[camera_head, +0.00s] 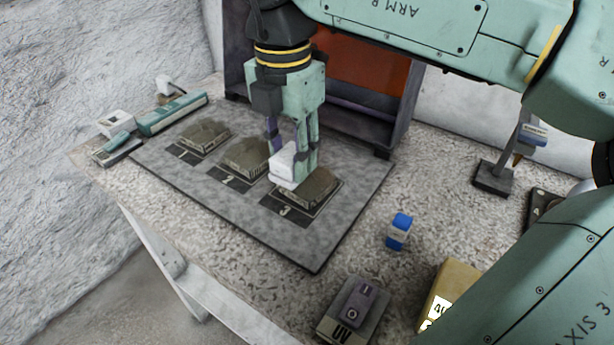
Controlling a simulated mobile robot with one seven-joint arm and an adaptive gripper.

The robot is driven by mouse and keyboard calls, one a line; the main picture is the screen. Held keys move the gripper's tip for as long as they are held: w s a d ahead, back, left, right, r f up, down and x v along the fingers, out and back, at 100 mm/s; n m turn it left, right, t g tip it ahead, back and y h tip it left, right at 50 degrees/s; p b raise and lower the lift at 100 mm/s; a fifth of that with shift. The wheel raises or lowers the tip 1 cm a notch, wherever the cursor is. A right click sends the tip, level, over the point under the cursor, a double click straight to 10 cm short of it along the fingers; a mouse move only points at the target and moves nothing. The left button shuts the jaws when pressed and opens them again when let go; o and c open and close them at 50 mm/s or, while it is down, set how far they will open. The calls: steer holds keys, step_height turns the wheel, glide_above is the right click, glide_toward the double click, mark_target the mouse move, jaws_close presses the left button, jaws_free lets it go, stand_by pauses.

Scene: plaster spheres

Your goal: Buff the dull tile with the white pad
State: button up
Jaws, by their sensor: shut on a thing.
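Three brownish, raised tiles sit in a row on a grey mat (330,232), by labels that look like 1, 2 and 3. The left tile (203,136) and the middle tile (243,154) are clear of the pad. The right tile (311,189), by the 3, is partly hidden by my gripper. My gripper (293,160) points down and is shut on the white pad (284,168). The pad is over or against the left side of the right tile; I cannot tell if they touch. I cannot tell from this view which tile is dull.
A blue and white block (399,231) stands right of the mat. A dark box with a purple top (353,312) and a yellowish box (450,291) are at the front. A teal device (172,114) lies at the left. A dark-framed cabinet (397,128) stands behind the mat.

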steer(key=shift+f+b, duration=0.5)
steer(key=shift+f, duration=0.15)
steer(key=shift+r, duration=0.1)
steer(key=shift+w+d, duration=0.2)
steer(key=shift+w, duration=0.1)
steer(key=shift+w+d, duration=0.3)
steer(key=shift+w, duration=0.1)
steer(key=shift+s+a, duration=0.55)
steer(key=shift+s, duration=0.2)
steer(key=shift+s+a, duration=0.5)
steer(key=shift+s, duration=0.25)
